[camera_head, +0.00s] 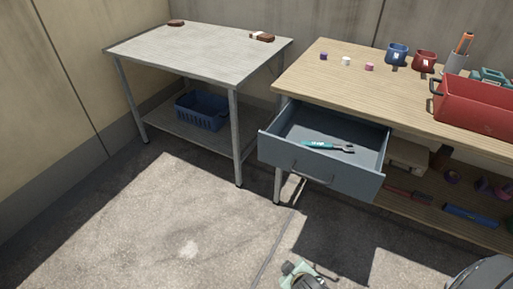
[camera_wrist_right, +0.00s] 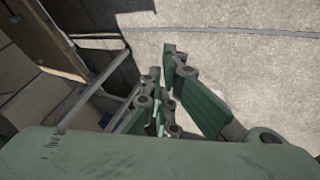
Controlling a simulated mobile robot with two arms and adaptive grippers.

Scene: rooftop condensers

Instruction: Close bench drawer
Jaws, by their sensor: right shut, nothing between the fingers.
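The bench drawer (camera_head: 322,170) is grey-blue and pulled well out from under the wooden bench top (camera_head: 345,75). Its front has a bar handle (camera_head: 312,178) and faces the open floor. A teal-handled wrench (camera_head: 325,146) lies inside it. My right gripper (camera_wrist_right: 161,68) shows in the right wrist view, its green fingers shut and empty, with sunlit floor behind them. Part of my arm shows at the bottom of the head view, apart from the drawer; I cannot tell which arm. My left gripper is not identifiable in either view.
A grey metal table (camera_head: 200,50) stands to the left, with a blue basket (camera_head: 202,112) on its lower shelf. A red toolbox (camera_head: 478,103) and mugs stand on the bench. Tools lie on the bench's lower shelf (camera_head: 430,205). The concrete floor before the drawer is clear.

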